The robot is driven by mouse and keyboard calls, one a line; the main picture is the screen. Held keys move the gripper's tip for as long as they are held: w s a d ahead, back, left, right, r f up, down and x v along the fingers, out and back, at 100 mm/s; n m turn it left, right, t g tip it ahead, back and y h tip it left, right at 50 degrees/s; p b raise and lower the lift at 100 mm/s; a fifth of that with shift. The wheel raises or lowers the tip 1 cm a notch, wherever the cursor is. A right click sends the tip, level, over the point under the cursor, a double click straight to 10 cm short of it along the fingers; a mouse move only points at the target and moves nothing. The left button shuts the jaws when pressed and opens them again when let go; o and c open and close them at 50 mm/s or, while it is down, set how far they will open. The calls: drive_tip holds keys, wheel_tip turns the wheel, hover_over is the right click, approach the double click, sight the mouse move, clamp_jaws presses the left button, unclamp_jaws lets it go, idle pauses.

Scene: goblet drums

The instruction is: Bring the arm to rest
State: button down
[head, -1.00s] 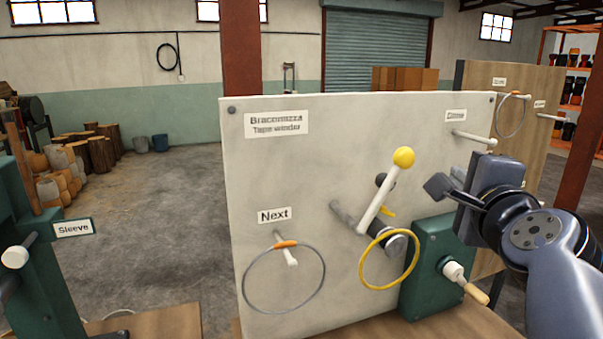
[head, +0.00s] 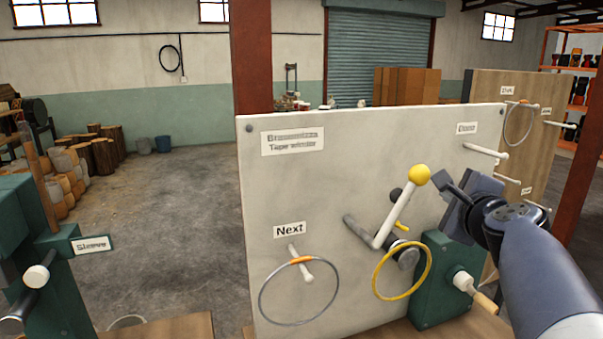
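My gripper (head: 450,200) is at the right of the head view, in front of the pale board (head: 330,180). Its dark fingers point left and up toward the yellow-knobbed crank lever (head: 398,212). A small gap shows in the picture between the fingers and the lever's yellow knob. I see nothing held, but the fingers are seen from the side and their opening is unclear. My arm reaches in from the lower right corner.
A yellow ring (head: 401,271) hangs below the lever. A green box with a crank (head: 452,280) stands near my arm. A green "Sleeve" stand (head: 45,255) is at left. Open floor lies between.

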drive_tip(key=d+f+m+g+y+p, duration=0.1)
drive_tip(key=d+f+m, duration=0.1)
drive_tip(key=f, duration=0.5)
drive_tip(key=w+d+f+m+g+y+p, duration=0.1)
drive_tip(key=f+m, duration=0.3)
drive_tip(key=f, duration=0.4)
drive_tip(key=shift+d+f+g+y+p, duration=0.3)
drive_tip(key=shift+d+g+y+p, duration=0.15)
drive_tip(key=shift+d+y, duration=0.25)
drive_tip(key=shift+a, duration=0.15)
